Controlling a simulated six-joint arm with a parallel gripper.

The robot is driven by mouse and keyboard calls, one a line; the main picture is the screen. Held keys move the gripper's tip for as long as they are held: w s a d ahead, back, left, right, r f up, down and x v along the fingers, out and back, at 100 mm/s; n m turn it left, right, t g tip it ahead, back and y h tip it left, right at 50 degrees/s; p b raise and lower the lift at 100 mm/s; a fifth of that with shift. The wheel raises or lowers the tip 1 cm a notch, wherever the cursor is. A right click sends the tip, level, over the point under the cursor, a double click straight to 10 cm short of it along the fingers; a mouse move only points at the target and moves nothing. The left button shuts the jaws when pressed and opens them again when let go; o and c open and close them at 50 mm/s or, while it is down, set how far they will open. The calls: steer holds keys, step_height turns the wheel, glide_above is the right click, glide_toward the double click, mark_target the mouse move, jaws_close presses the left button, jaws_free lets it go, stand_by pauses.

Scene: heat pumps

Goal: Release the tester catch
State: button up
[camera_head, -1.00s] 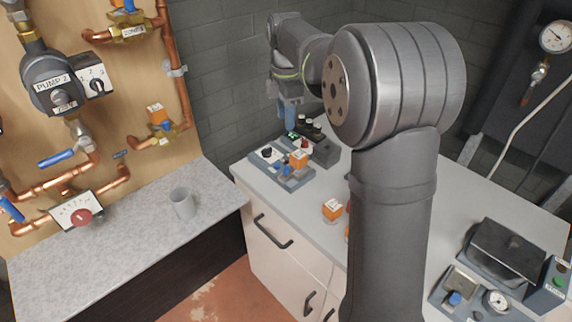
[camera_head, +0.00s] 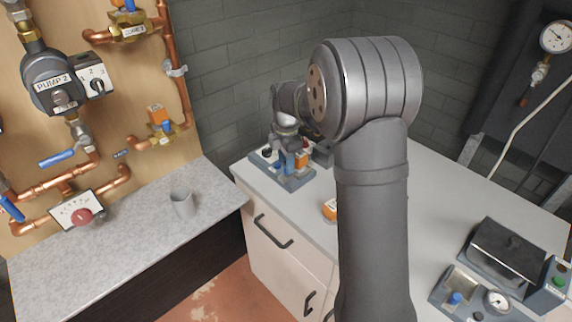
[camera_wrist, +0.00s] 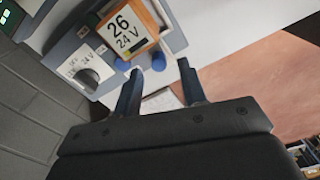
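The tester is a blue-grey unit (camera_head: 290,184) at the left end of the white worktop. It shows close up in the wrist view (camera_wrist: 176,38). It holds an orange block with a white label "26 24 V" (camera_wrist: 126,28). Which is the catch I cannot tell. My gripper (camera_wrist: 162,75) is open, its fingertips apart and just short of the right blue part. In the head view my gripper (camera_head: 290,150) is over the tester and partly hides it.
A dial marked 24 V (camera_wrist: 86,72) sits beside the block. Another orange block (camera_head: 329,209) stands on the worktop (camera_head: 450,205), partly behind my arm. A black-lidded unit (camera_head: 505,250) is at the right.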

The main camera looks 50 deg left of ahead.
steer(key=shift+f, duration=0.95)
steer(key=shift+c, duration=0.2)
jaws_close()
steer(key=shift+s, duration=0.8)
steer(key=shift+o, duration=0.2)
jaws_free()
step_height(320, 180, up, 18)
steer(key=shift+f, duration=0.25)
